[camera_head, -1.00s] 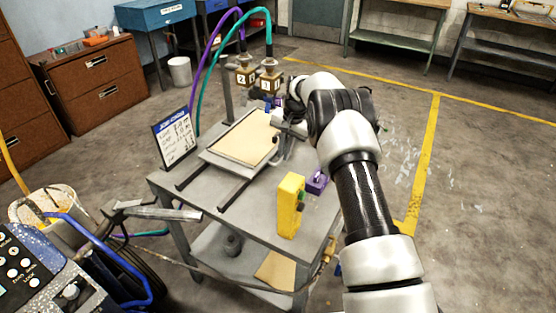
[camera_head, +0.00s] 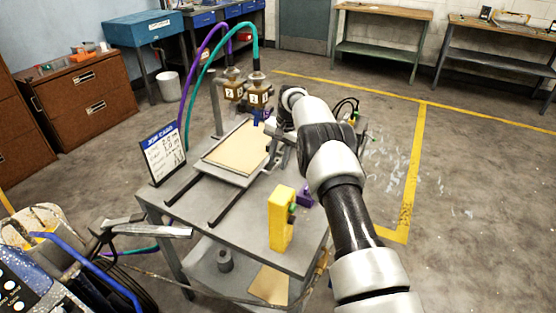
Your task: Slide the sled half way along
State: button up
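The sled (camera_head: 246,180) is a flat grey plate on two dark rails (camera_head: 232,205), with a tan sheet (camera_head: 235,147) lying on it. Bare rail shows in front of it, and its far end lies close to the two numbered nozzle blocks (camera_head: 258,96). My gripper (camera_head: 274,153) is at the sled's right edge, pointing down toward it. The fingers are small and partly hidden by my arm, so I cannot tell if they are open or shut, or touching the sled.
The rails are on a grey cart (camera_head: 165,213). A job card (camera_head: 164,155) stands at its left edge. A yellow block (camera_head: 281,218) and a small purple part (camera_head: 304,197) stand at its front right. Purple and teal hoses arch up to the nozzles.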

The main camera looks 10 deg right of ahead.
notch_tip(320, 180, up, 17)
jog(key=s+d+p, duration=0.1)
jog(key=d, duration=0.1)
jog(key=shift+s+d+p, duration=0.35)
jog(key=shift+s+p, duration=0.05)
jog(key=s+r+n+t+h+p, duration=0.1)
jog(key=s+r+n+p, duration=0.1)
jog(key=s+r, duration=0.9)
jog(key=s+r+n+t+p, duration=0.1)
jog(key=s+r+p, duration=0.2)
jog(key=s+r, duration=0.8)
jog(key=s+d+n+t+p, duration=0.1)
jog(key=s+n+t+p, duration=0.1)
jog(key=s, duration=2.2)
jog(key=shift+d+f+n+h+p, duration=0.15)
jog(key=shift+d+n+h+p, duration=0.25)
jog(key=shift+n+p, duration=0.35)
